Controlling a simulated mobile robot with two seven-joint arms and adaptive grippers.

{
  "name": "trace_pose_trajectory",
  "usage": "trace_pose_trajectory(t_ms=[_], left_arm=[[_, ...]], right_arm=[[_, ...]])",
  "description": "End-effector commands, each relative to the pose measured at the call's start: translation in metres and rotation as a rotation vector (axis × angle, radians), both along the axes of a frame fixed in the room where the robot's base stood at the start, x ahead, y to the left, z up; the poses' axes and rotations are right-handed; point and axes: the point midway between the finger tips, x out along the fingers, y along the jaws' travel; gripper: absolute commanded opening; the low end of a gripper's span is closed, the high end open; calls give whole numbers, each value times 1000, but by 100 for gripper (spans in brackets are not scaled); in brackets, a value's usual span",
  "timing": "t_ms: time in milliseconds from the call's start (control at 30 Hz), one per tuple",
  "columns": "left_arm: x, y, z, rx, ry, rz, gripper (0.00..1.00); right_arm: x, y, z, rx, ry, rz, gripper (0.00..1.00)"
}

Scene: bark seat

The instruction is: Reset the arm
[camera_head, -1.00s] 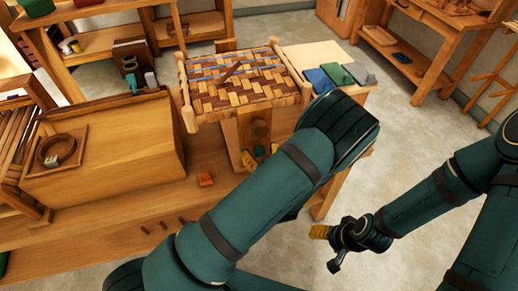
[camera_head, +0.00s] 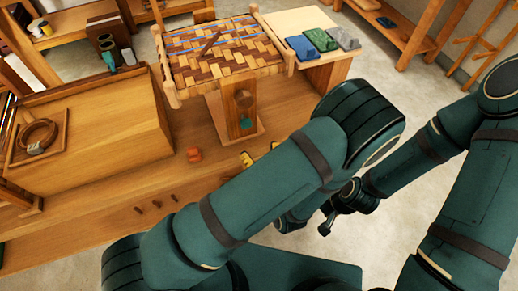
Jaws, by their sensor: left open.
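My left arm crosses the middle of the view, its elbow at the right. My left gripper (camera_head: 261,152) is mostly hidden behind this arm. Only its yellow fingertips show, apart and with nothing seen between them, over the wooden bench near the foot of the seat stand. My right arm comes in from the right. Its dark wrist and part of the right gripper show below my left elbow, but its fingertips are hidden. The woven bark seat (camera_head: 225,50) sits on its stand beyond the left gripper, with a strip lying on top.
The wooden bench (camera_head: 105,222) holds a large wooden box (camera_head: 100,130), a tray with a coil (camera_head: 38,133), a small red-orange block (camera_head: 194,155) and several pegs. Folded cloths (camera_head: 320,40) lie on a pale board behind. Floor shows clear at the right.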

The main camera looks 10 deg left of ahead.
Motion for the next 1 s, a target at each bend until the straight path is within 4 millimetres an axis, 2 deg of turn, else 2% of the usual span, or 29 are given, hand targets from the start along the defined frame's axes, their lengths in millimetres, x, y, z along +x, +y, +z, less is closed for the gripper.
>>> trace_pose_trajectory(t_ms=[300,367,433,567,633,700,767,800,900,1000], left_arm=[[0,1,-1,-2,3,7,66],[-3,8,-4,-15,20,38,66],[-10,23,-12,-47,65,119,66],[-48,68,-44,-191,223,418,66],[-83,86,-65,-317,326,629,66],[-119,92,-83,-462,415,835,66],[-148,87,-96,-599,474,1002,66],[-164,80,-103,-695,506,1111,66],[-192,51,-115,-962,548,1365,66],[-198,16,-119,-1255,527,1592,66]], right_arm=[[0,0,0,0,0,0,66],[0,0,0,0,0,0,66],[0,0,-1,0,0,0,66],[0,0,-3,0,0,0,66],[0,0,-5,0,0,0,66],[0,0,-6,0,0,0,66],[0,0,-7,0,0,0,66],[0,0,-8,0,0,0,66],[0,0,-9,0,0,0,66],[0,0,-11,0,0,0,66]])
